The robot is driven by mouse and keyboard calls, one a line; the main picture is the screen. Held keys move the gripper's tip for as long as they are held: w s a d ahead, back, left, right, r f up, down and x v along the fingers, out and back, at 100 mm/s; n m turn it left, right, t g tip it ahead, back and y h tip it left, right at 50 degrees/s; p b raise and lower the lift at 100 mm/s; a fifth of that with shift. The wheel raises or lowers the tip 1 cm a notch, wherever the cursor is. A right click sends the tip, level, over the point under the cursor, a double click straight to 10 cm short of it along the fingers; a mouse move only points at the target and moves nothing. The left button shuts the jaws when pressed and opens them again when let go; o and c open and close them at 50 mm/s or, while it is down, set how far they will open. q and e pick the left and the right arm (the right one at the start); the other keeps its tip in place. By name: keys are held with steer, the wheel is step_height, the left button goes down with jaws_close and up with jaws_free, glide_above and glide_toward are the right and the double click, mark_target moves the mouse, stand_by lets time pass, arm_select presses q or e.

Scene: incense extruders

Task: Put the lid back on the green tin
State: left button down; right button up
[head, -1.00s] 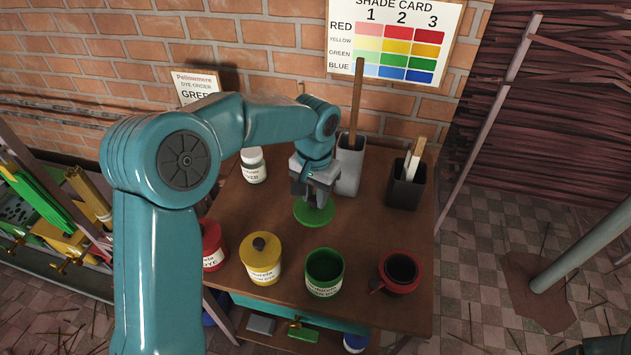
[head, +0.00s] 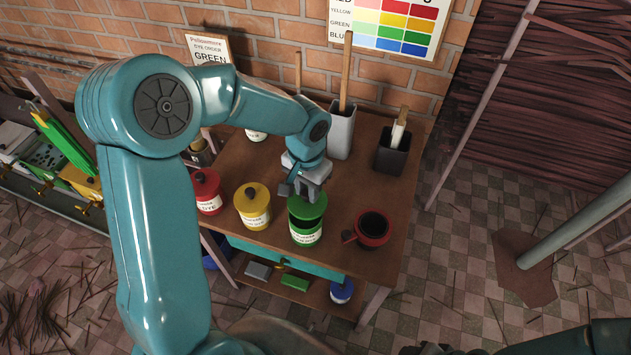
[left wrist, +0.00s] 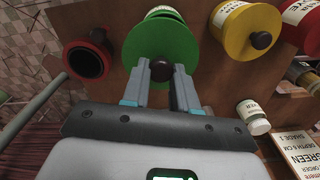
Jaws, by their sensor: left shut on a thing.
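My left gripper (head: 308,194) is shut on the dark knob (left wrist: 162,69) of the green lid (head: 311,207). The lid also shows in the left wrist view (left wrist: 160,44). It is held over the open green tin (head: 306,234), with a dark gap between lid and tin in the head view. In the left wrist view the tin's label end (left wrist: 163,11) shows past the lid, so the two look apart or not fully lined up. At the bottom edge of the head view, dark parts that may be my right gripper are cut off; their state is unclear.
A yellow tin (head: 252,208) and a red tin (head: 207,192), both lidded, stand left of the green tin. A red mug (head: 373,230) with dark contents stands close on its right. A grey holder (head: 341,132) and a black holder (head: 391,154) stand behind on the wooden bench (head: 262,160).

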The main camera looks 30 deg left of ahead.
mark_target(305, 202)
arm_select(q)
steer(key=shift+s+a+r, duration=0.15)
steer(key=shift+a+r, duration=0.1)
steer(key=shift+r, duration=0.15)
steer(key=shift+w+a+f+b, duration=0.1)
steer(key=shift+f+b, duration=0.2)
steer(key=shift+f, duration=0.15)
steer(key=shift+w+a+f+b, duration=0.1)
steer(key=shift+f+b, duration=0.15)
steer(key=shift+f, duration=0.2)
step_height(305, 202, down, 4)
steer(key=b, duration=0.2)
steer(key=shift+s+r+b, duration=0.1)
steer(key=shift+r+b, duration=0.05)
steer(key=shift+b, duration=0.25)
steer(key=shift+d+f+b, duration=0.1)
steer(key=shift+f+b, duration=0.3)
steer(key=shift+f, duration=0.1)
arm_select(e)
step_height(305, 202, down, 4)
steer(key=shift+f, duration=0.1)
steer(key=shift+f, duration=0.1)
arm_select(q)
steer(key=shift+f+b, duration=0.2)
steer(key=shift+b, duration=0.55)
arm_select(e)
steer(key=shift+f, duration=0.6)
